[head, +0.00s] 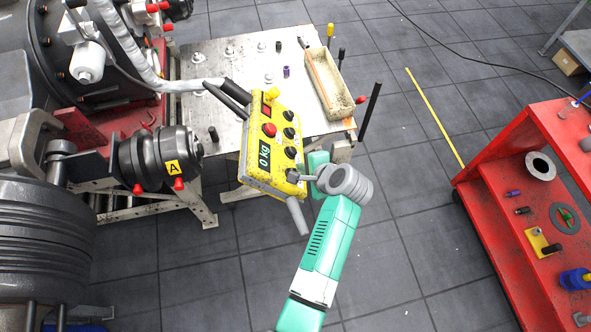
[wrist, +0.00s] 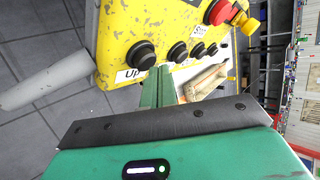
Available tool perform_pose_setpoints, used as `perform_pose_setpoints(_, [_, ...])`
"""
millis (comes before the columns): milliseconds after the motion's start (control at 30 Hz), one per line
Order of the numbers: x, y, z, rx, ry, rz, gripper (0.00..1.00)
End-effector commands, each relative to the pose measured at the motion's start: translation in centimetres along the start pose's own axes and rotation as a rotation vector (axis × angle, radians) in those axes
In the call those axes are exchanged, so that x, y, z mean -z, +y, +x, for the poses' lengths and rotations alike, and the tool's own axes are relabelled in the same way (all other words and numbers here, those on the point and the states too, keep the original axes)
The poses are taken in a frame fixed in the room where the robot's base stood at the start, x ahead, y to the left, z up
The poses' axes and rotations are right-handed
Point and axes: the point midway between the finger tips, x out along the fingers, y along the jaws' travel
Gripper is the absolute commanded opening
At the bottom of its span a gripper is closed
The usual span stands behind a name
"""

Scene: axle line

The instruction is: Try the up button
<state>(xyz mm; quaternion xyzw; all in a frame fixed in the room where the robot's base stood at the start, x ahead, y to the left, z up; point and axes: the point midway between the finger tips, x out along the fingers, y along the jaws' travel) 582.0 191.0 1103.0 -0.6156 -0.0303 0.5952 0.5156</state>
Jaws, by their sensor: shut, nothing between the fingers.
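The yellow control pendant (head: 257,165) hangs beside the steel table, with a "0 kg" display, a red button and a column of black buttons. In the wrist view the pendant (wrist: 125,25) fills the upper middle. Its end black button, the up button (wrist: 141,55), has an "Up" label beside it. My gripper (wrist: 163,75) is shut and empty, its green fingertips next to the label and just off the up button. In the head view my gripper (head: 305,178) is at the pendant's lower right corner. I cannot tell whether the fingertips touch the pendant.
The steel table (head: 215,60) behind holds a wooden tray (head: 325,85) and small parts. Grey machinery marked A (head: 160,160) stands left. A red cart (head: 520,200) stands right. A grey cylindrical handle (head: 297,215) hangs under the pendant. Open floor lies between the pendant and cart.

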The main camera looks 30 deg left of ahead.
Motion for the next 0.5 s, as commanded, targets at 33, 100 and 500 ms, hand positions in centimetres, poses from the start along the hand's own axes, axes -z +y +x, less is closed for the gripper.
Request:
perform_pose_setpoints(33, [-0.04, 0.04, 0.04, 0.0, 0.0, 0.0, 0.0])
perform_pose_setpoints(100, [-0.08, 0.08, 0.1, 0.0, 0.0, 0.0, 0.0])
perform_pose_setpoints(500, [-0.32, 0.31, 0.44, 0.0, 0.0, 0.0, 0.0])
